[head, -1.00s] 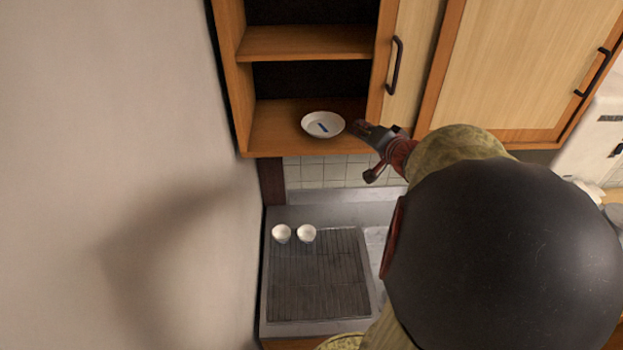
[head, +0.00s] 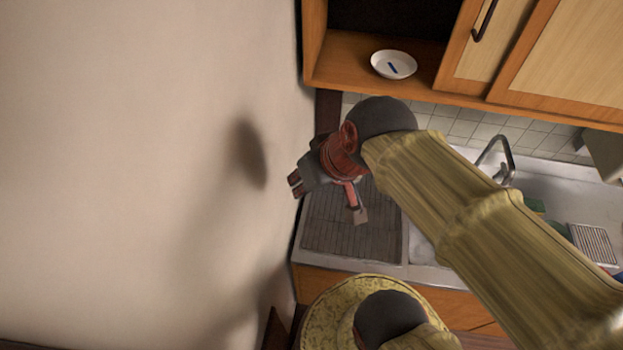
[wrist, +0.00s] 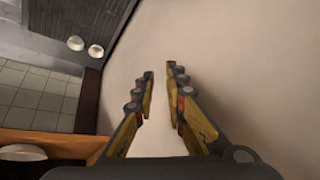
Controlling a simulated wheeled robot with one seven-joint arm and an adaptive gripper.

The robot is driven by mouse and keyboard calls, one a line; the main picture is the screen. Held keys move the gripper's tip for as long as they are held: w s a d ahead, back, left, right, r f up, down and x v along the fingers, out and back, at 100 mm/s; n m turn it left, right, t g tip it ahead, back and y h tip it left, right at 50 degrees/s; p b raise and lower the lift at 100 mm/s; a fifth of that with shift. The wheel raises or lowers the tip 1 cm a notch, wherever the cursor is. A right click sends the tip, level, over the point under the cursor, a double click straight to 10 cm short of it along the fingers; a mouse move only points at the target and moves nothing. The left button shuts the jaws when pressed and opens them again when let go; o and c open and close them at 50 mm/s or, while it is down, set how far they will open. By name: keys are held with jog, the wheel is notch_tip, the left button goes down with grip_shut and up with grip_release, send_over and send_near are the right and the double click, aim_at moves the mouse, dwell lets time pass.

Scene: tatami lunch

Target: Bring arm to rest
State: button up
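My gripper (head: 297,184) is raised in front of the pale wall, at the left edge of the sink counter in the head view. In the wrist view its two fingers (wrist: 160,75) stand apart with only wall behind the gap, so it is open and empty. My arm crosses the head view from the lower right and hides part of the counter.
A white bowl with a blue mark (head: 393,65) sits on the cabinet shelf (head: 345,60). The wall (head: 150,150) is close on the left. A faucet (head: 497,155) stands right.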

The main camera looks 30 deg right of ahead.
jog(key=shift+s+d+r+n+h, duration=0.15)
jog(key=shift+s+d+h, duration=0.15)
jog(key=shift+s, duration=0.2)
jog(key=shift+s+d+n+h, duration=0.15)
jog(key=shift+s+d+h, duration=0.05)
jog(key=shift+s+h, duration=0.25)
notch_tip(320, 180, down, 24)
jog(key=b, duration=2.4)
jog(key=shift+f, duration=0.2)
